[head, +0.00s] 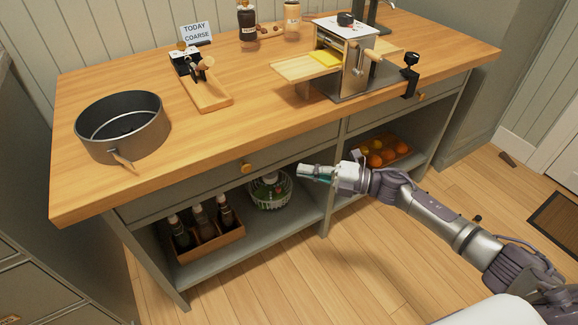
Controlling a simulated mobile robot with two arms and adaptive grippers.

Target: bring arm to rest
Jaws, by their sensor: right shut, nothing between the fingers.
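My right arm comes in from the lower right and reaches toward the front of the wooden counter. Its gripper (302,171) is shut and empty, pointing left. In the picture it lies just below the counter's drawer front, over the opening of the lower shelf. I cannot tell how far it is from the cabinet. My left gripper is not in view.
The counter (235,125) holds a round grey pan (88,139), a pasta machine (340,65), a wooden board (207,95) and a sign (196,33). The shelf below holds a bottle crate (213,246), a basket (268,197) and a fruit tray (399,156).

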